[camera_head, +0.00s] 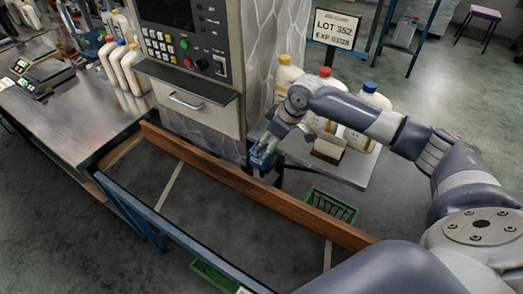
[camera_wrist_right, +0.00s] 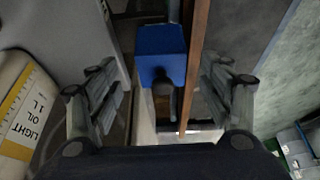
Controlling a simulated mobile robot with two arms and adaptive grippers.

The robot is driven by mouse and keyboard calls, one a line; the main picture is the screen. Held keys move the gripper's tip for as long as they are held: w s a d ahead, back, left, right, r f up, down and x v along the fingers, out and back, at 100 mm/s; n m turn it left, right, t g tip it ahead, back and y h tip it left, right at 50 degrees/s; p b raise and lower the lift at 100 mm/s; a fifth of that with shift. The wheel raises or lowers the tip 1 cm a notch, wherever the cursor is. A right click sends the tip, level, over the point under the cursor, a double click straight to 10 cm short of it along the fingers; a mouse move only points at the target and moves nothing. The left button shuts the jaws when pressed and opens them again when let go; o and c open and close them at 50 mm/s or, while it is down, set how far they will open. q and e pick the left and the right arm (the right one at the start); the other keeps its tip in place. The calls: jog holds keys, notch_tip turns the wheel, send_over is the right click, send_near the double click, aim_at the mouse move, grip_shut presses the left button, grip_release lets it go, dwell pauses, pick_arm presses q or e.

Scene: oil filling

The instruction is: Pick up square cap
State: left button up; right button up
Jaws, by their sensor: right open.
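A blue block with square faces (camera_wrist_right: 160,52), which looks like the square cap, shows in the right wrist view between the open fingers and beyond them. A dark rounded part shows below it. In the head view a blue piece (camera_head: 262,152) sits at the end of my right arm, beside the machine's base. My right gripper (camera_wrist_right: 163,72) is open, with a finger on each side of the block and visible gaps to both. In the head view the right gripper (camera_head: 272,165) is small and partly hidden, pointing down. My left gripper is in neither view.
White bottles (camera_head: 367,108) and a brown-and-white box (camera_head: 328,150) stand on a grey side table (camera_head: 356,172) beside my arm. A wooden rail (camera_head: 245,183) runs below the gripper. A green crate (camera_head: 331,207) is on the floor. The machine (camera_head: 200,110) stands close left.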

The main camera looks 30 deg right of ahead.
aim_at(263, 149)
jog(key=p+x, duration=0.1)
jog(key=x, duration=0.2)
jog(key=shift+w+a+f, duration=0.15)
jog(key=shift+a, duration=0.05)
jog(key=shift+w+a+f, duration=0.1)
jog(key=shift+w+f, duration=0.05)
jog(key=shift+f, duration=0.4)
jog(key=shift+c, duration=1.3)
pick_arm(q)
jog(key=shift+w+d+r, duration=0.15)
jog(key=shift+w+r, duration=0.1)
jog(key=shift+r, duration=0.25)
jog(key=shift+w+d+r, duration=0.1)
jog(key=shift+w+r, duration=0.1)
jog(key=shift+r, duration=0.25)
pick_arm(e)
jog(key=c, duration=0.9)
